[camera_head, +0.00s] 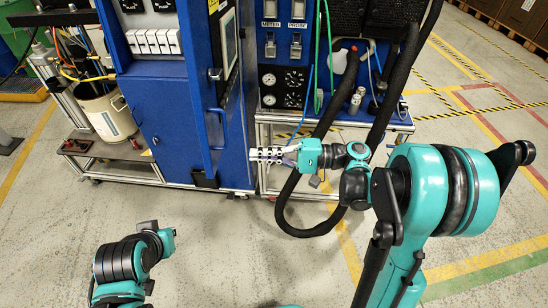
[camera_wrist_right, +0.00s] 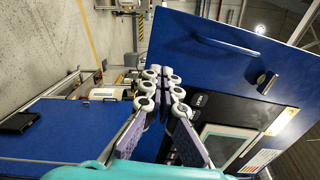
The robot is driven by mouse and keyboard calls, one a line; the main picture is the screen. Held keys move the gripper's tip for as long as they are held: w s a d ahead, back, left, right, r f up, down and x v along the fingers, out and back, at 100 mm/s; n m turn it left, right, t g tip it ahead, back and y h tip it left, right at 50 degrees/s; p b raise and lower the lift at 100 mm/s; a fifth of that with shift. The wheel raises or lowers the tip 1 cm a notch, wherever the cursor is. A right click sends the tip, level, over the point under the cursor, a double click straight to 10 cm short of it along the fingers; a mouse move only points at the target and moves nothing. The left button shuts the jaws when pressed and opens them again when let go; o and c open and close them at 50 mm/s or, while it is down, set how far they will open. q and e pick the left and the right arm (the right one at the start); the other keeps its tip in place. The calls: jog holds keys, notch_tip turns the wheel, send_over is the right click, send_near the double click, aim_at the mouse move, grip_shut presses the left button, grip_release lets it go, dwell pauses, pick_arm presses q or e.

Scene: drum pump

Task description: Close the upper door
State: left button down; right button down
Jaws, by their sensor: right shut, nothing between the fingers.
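The upper door appears to be the blue panel with a bar handle and a latch on the cabinet's right side in the head view (camera_head: 205,60), seen steeply from the side. In the right wrist view, a large blue panel (camera_wrist_right: 225,30) with handle and latch fills the upper right. My right gripper (camera_head: 252,155) is to the right of the cabinet in the head view. Its fingers (camera_wrist_right: 165,78) are together and empty. My left arm shows at lower left, but its fingers do not.
The blue cabinet (camera_head: 160,95) stands on a metal frame. A second blue panel with gauges (camera_head: 290,85) and thick black hoses stands at right. A pale drum (camera_head: 107,115) is at left. The floor in front is clear.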

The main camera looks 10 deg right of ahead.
aim_at(219, 154)
jog(key=b+x, duration=0.1)
jog(key=x, duration=0.6)
jog(key=shift+w+a, duration=0.15)
jog(key=shift+a, duration=0.05)
